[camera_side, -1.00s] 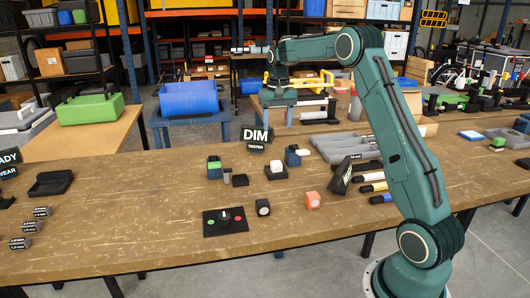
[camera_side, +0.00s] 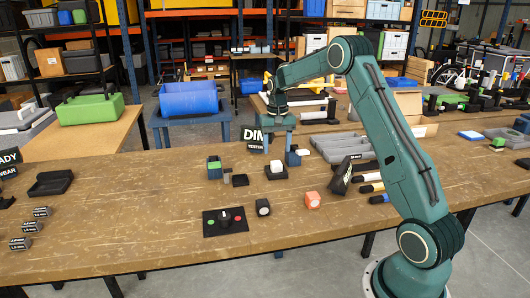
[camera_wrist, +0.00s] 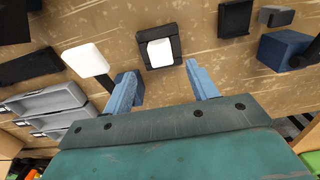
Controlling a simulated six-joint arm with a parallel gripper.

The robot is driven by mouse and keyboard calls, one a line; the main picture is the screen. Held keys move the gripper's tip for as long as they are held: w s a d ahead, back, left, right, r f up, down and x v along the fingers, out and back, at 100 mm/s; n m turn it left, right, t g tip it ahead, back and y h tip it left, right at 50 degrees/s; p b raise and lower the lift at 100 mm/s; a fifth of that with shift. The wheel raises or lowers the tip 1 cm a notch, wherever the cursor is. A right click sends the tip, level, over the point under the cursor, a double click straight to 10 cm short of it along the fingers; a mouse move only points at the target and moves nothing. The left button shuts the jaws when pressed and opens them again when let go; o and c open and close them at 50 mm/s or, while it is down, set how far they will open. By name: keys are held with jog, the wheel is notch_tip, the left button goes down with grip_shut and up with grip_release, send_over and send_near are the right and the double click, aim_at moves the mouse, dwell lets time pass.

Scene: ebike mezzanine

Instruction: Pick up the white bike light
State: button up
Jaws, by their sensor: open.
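A small white block, which looks like the white bike light (camera_side: 275,163), sits in a square black holder (camera_side: 277,175) on the wooden bench. In the wrist view the white light (camera_wrist: 160,52) lies ahead of the gap between my fingertips, in its black holder (camera_wrist: 174,44). My gripper (camera_side: 279,143) is above and behind it in the side view, pointing down. In the wrist view my gripper (camera_wrist: 161,72) has its two blue fingers wide apart with nothing between them. The fingers do not touch the light.
Another white piece (camera_side: 303,152) stands beside a blue block right of the holder; it also shows left of my fingers in the wrist view (camera_wrist: 88,59). A DIM TESTER sign (camera_side: 252,139), a green-topped block (camera_side: 214,166) and grey trays (camera_side: 340,146) stand nearby.

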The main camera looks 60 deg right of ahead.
aim_at(276, 163)
jog(key=shift+f, duration=0.3)
jog(key=shift+a+f, duration=0.1)
jog(key=shift+f, duration=2.4)
jog(key=shift+c, duration=0.5)
jog(key=c, duration=1.1)
jog(key=shift+o, duration=0.2)
jog(key=shift+r, duration=0.15)
notch_tip(276, 163, up, 20)
